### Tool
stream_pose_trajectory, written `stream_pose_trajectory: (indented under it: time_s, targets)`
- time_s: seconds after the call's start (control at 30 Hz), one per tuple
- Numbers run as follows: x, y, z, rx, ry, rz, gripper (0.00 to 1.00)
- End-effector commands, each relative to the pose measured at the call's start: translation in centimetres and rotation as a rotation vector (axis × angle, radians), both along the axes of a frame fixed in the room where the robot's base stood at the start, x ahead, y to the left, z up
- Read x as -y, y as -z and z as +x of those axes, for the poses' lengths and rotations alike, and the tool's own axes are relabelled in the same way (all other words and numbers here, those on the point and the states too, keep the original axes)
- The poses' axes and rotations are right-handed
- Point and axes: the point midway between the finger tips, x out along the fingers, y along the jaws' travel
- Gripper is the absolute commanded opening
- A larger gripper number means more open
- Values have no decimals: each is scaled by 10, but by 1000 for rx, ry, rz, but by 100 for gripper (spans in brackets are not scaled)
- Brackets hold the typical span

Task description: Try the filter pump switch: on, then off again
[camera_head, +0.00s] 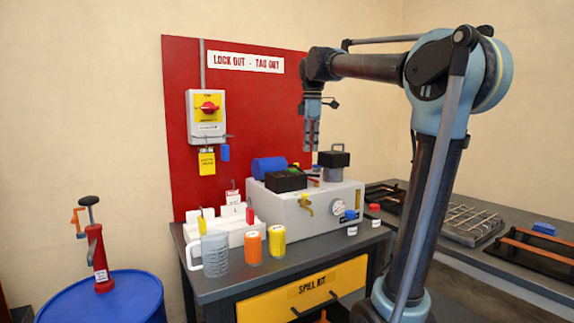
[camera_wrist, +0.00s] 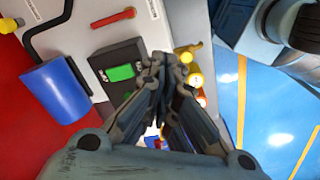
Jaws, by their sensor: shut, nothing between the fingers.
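The filter pump switch appears to be the black box (camera_head: 286,181) on top of the grey power unit (camera_head: 312,207). In the wrist view, this black box (camera_wrist: 112,62) has a bright green button face (camera_wrist: 121,73) and small white lettering too blurred to read. I cannot tell the switch's position. My gripper (camera_head: 312,149) points down above the unit, to the right of the box. In the wrist view my gripper's fingertips (camera_wrist: 160,62) are together and empty, just right of the green face. They look apart from it in the head view.
A blue cylinder (camera_head: 268,166) lies left of the box, and a dark capped block (camera_head: 334,164) stands right. A red lockout board (camera_head: 250,110) rises behind.

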Motion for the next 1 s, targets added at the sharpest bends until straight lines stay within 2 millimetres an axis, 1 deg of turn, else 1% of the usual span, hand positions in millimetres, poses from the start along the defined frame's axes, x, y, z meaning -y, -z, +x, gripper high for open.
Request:
stream_pose_trajectory:
  time_s: [0.03,0.2,0.33,0.5,0.7,1.0]
  targets:
    - [-10,-9,9,-4,-54,-3,0]
    - [-40,-35,32,-17,-237,-13,0]
    - [-61,-50,46,-27,-359,-20,0]
    - [-79,-62,56,-35,-467,-24,0]
    - [-86,-67,60,-39,-515,-26,0]
    - [-86,-67,60,-39,-515,-26,0]
